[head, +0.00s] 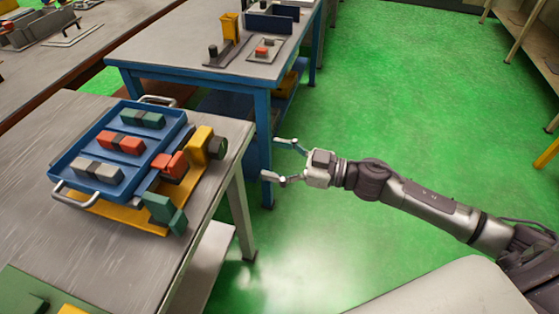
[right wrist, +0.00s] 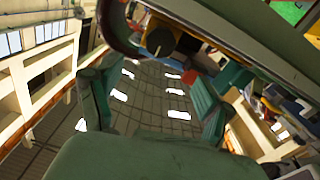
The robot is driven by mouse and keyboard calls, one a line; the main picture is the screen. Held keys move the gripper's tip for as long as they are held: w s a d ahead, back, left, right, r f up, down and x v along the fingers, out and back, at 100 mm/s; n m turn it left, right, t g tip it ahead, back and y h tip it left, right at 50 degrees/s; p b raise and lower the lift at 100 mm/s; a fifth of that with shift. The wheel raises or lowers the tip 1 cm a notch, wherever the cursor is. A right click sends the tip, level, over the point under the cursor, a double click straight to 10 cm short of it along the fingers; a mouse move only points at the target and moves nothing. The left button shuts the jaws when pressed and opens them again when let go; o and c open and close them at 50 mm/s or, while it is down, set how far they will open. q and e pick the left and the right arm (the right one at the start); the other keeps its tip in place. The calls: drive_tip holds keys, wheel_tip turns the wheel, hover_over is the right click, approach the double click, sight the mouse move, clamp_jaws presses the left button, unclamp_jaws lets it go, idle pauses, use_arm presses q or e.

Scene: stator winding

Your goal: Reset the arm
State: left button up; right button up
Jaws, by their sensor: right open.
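My right arm (head: 425,200) reaches in from the right in the head view, stretched out over the green floor. Its gripper (head: 287,161) is open and empty, with the two fingers spread apart and pointing left, to the right of the near table. In the right wrist view the two fingers of the gripper (right wrist: 152,100) stand apart at left and right with nothing between them. My left gripper is in neither view.
A grey table (head: 225,178) at left holds a blue tray (head: 57,170) with green, red and grey blocks, beside yellow, red and green parts. A blue-framed table (head: 190,50) stands behind. The green floor (head: 400,90) has free room.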

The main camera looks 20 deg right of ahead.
drive_tip(key=shift+s+d, duration=0.3)
drive_tip(key=shift+w, duration=0.1)
drive_tip(key=w+d+f+m+t+h, duration=0.1)
drive_tip(key=d+f+m+h, duration=0.2)
drive_tip(key=f, duration=0.4)
drive_tip(key=w+d+f+m+t+h+p, duration=0.1)
drive_tip(key=w+d+f+h, duration=0.1)
drive_tip(key=d+f+h, duration=0.3)
drive_tip(key=w+d+f+m+t, duration=0.1)
drive_tip(key=d+f+m, duration=0.2)
drive_tip(key=f, duration=0.5)
drive_tip(key=s+d+f+m+g+h+p, duration=0.15)
drive_tip(key=s+f, duration=0.25)
drive_tip(key=f, duration=0.4)
drive_tip(key=s+d+f+m+g+h+b, duration=0.1)
drive_tip(key=s+d+f+h, duration=0.15)
drive_tip(key=s+f, duration=0.4)
drive_tip(key=s+a+f+g+h+p, duration=0.1)
drive_tip(key=s+f+g+h, duration=0.3)
drive_tip(key=s+f, duration=0.95)
drive_tip(key=s+a+f+g, duration=0.3)
drive_tip(key=s+f, duration=0.1)
drive_tip(key=s, duration=0.7)
drive_tip(key=s+a+f+g+y, duration=0.1)
drive_tip(key=s+a+f+g, duration=0.2)
drive_tip(key=s, duration=0.7)
drive_tip(key=shift+s+a+f+p, duration=0.35)
drive_tip(key=shift+a, duration=0.2)
drive_tip(key=shift+m, duration=0.25)
